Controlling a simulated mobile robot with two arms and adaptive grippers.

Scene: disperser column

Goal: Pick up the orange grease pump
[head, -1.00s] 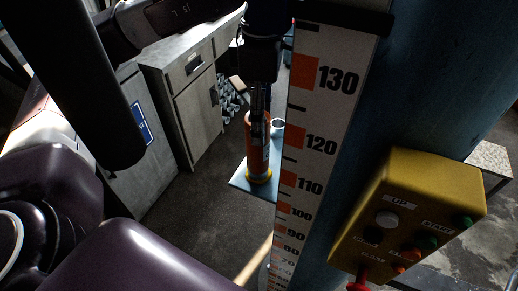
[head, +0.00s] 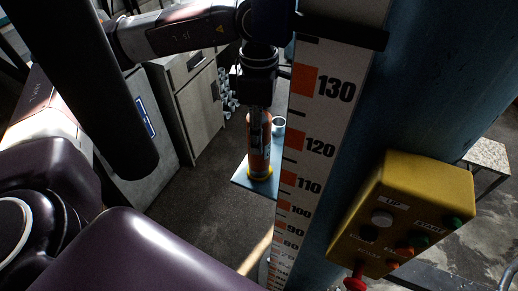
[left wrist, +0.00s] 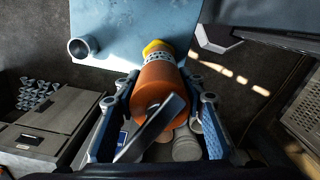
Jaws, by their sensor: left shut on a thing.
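The orange grease pump (head: 259,155) stands upright, its yellow end at the light blue plate (head: 240,179); I cannot tell whether it touches the plate. My left gripper (head: 259,113) comes down from above and is shut on the pump's upper part. In the left wrist view the orange body (left wrist: 157,82) lies between the two blue-grey fingers of the gripper (left wrist: 158,101), with the yellow end (left wrist: 157,47) away from the camera. A dark grey bar on the pump crosses its near end. My right gripper is not in view.
A small grey cup (head: 279,126) stands on the plate beside the pump. The scale column (head: 310,150) rises close on the right, with a yellow button box (head: 400,220) farther right. A grey cabinet (head: 192,105) stands behind to the left.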

